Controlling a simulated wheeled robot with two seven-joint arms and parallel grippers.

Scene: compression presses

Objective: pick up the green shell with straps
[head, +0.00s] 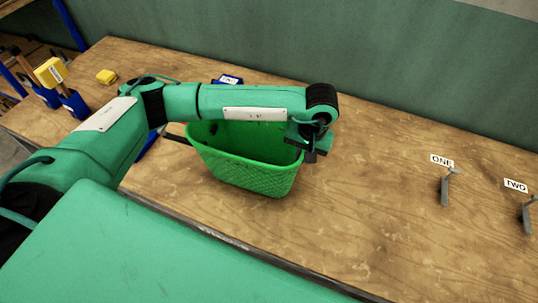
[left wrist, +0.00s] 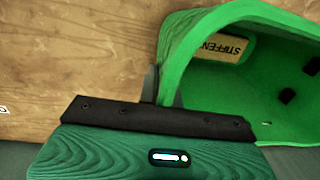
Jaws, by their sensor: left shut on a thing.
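The green shell (head: 247,174) is an open, basket-like form with a textured outer wall, sitting at the middle of the wooden table. A dark strap or tab (head: 175,138) sticks out at its left rim. My left gripper (head: 314,150) is at the shell's right rim and is shut on it. In the left wrist view the shell (left wrist: 185,45) opens toward the camera, with a tan "STIFFEN" label and dark patches inside. My left gripper's finger (left wrist: 152,85) meets the shell's edge there. My arm hides part of the shell's far rim in the head view.
The wooden table (head: 380,205) is clear right of the shell. Grey hooks labelled ONE (head: 445,187) and TWO (head: 527,214) stand farther right. A yellow block (head: 106,76), blue holders (head: 74,104) and a blue item (head: 228,79) are at the left and back.

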